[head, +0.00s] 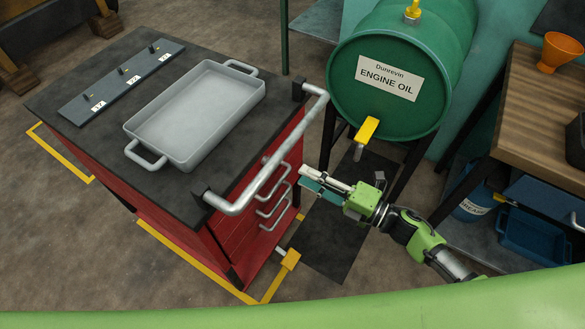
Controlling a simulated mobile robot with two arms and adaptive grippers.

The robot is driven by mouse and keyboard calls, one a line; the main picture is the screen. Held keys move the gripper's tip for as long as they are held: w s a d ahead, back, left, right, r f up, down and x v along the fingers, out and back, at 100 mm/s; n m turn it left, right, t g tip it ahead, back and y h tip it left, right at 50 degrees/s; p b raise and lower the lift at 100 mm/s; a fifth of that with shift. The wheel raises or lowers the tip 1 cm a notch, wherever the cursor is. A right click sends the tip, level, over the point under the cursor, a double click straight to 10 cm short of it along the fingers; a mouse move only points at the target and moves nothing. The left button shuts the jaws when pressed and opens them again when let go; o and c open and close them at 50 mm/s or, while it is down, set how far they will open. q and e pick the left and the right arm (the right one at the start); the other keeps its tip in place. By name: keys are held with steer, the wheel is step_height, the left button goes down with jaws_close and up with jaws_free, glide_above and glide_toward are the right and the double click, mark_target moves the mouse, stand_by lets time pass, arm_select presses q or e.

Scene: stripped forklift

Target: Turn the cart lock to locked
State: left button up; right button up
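The red tool cart (190,240) has a dark top and stands on the left and middle. At its lower front right corner, near the floor, is a yellow block with a short grey lever (289,260); it looks like the cart lock, but its marking cannot be read. My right gripper (302,177) is in front of the cart's drawer side, above and apart from the yellow block. Its fingers point left toward the drawer handles. They lie close together in this view, so I cannot tell whether they are open. I see nothing held. My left gripper is out of view.
A grey tray (196,112) and a labelled switch strip (122,78) are on the cart top. A grey push handle (270,165) juts out at the cart's right. A green oil drum (390,105) with yellow tap stands behind; a wooden workbench (530,115) is right. Dark mat (325,240) lies below.

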steer(key=shift+v, duration=2.2)
steer(key=w+d+f+m+t+h, duration=0.1)
steer(key=d+f+m+h, duration=0.3)
steer(key=f, duration=0.3)
steer(key=w+d+f+m+t+h, duration=0.1)
steer(key=d+f+m+h, duration=0.3)
steer(key=f, duration=0.3)
steer(key=s+d+f+m+g+h, duration=0.1)
steer(key=s+d+f+m+h, duration=0.15)
steer(key=s+f+m, duration=0.4)
steer(key=s+d+f+m+g+h, duration=0.2)
steer(key=d+f+m, duration=0.1)
steer(key=f, duration=0.7)
steer(key=s+f+m+g, duration=0.3)
steer(key=s+f, duration=0.2)
steer(key=s, duration=0.5)
steer(key=s+a+f+m+g+h, duration=0.1)
steer(key=s+f+m+g, duration=0.1)
steer(key=s+f, duration=0.4)
steer(key=s+f+m+g+h, duration=0.1)
steer(key=s+f+m+g, duration=0.2)
steer(key=s, duration=1.2)
step_height(320, 180, down, 2)
steer(key=shift+s+a+f+m+g, duration=0.15)
steer(key=shift+s+a+m+g, duration=0.15)
steer(key=shift+s+m, duration=0.05)
